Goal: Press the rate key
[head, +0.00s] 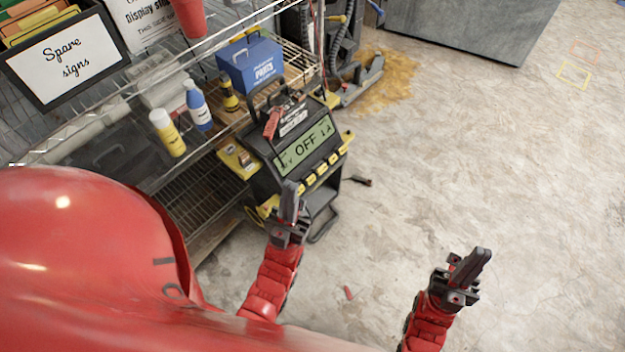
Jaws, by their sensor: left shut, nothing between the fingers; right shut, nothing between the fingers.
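A dark battery charger (269,172) with yellow corners stands at the front of the wire shelving. Its greenish display (306,146) reads OFF in the middle, with small text at each side. A row of several yellow keys (322,168) lies below the display; their labels are too small to read, so I cannot tell which is the rate key. My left gripper (291,190) is shut and empty, pointing up in front of the charger's lower left, and hides the left part of the key row. I cannot tell whether it touches. My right gripper (483,255) is shut and empty over open floor.
Wire shelving (180,77) at the left holds a blue parts box (250,65), a yellow bottle (167,133), a blue bottle (197,106) and a spare signs box (68,60). A brown spill (392,78) lies behind. The concrete floor at the right is mostly clear.

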